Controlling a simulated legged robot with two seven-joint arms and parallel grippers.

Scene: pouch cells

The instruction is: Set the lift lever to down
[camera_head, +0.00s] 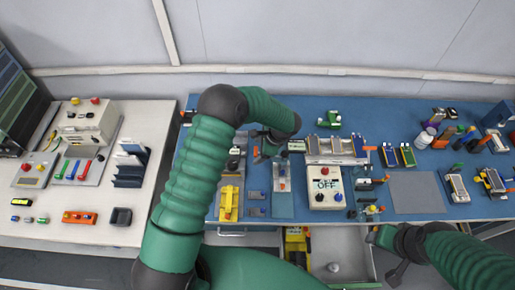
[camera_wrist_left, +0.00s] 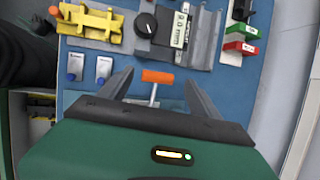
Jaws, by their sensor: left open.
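A lever with an orange crossbar handle (camera_wrist_left: 157,76) on a thin metal stem shows in the left wrist view, and I take it for the lift lever. My left gripper (camera_wrist_left: 155,88) is open, with one dark finger on each side of the handle. I see gaps between the fingers and the handle. In the head view my left gripper (camera_head: 268,146) is over the left part of the blue bench, and my arm partly hides what is below it. My right gripper (camera_head: 388,250) is low near the bench's front edge, and its jaws are unclear.
A yellow fixture (camera_head: 229,203) and a white box marked OFF (camera_head: 325,184) stand on the blue bench (camera_head: 288,207). A dial unit (camera_wrist_left: 146,24) and red and green blocks (camera_wrist_left: 238,47) are beyond the lever. An open drawer (camera_head: 345,240) juts out below the bench.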

